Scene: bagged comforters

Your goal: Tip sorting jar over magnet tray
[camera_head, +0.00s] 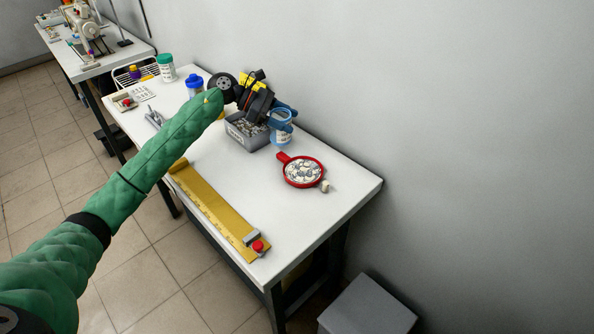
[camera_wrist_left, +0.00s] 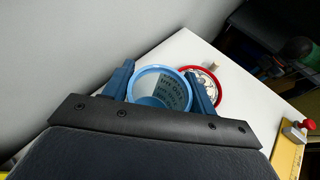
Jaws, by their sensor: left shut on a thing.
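My left gripper (camera_head: 281,115) is shut on the sorting jar (camera_head: 281,136), a clear jar with a blue rim and a label. In the left wrist view the jar (camera_wrist_left: 161,88) sits between the two blue fingers, its round mouth facing the camera. It looks roughly upright; whether it touches the table is unclear. The magnet tray (camera_head: 303,171), red and round with a handle, lies on the table to the right and nearer, holding several silvery pieces. It also shows beyond the right finger in the left wrist view (camera_wrist_left: 218,84). My right gripper is not in view.
A grey bin (camera_head: 245,139) of small parts stands left of the jar. A small beige piece (camera_head: 325,186) lies beside the tray. A yellow ruled board (camera_head: 212,205) runs along the white table's (camera_head: 345,192) front edge. A blue-lidded jar (camera_head: 194,86) stands farther back; the wall is behind.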

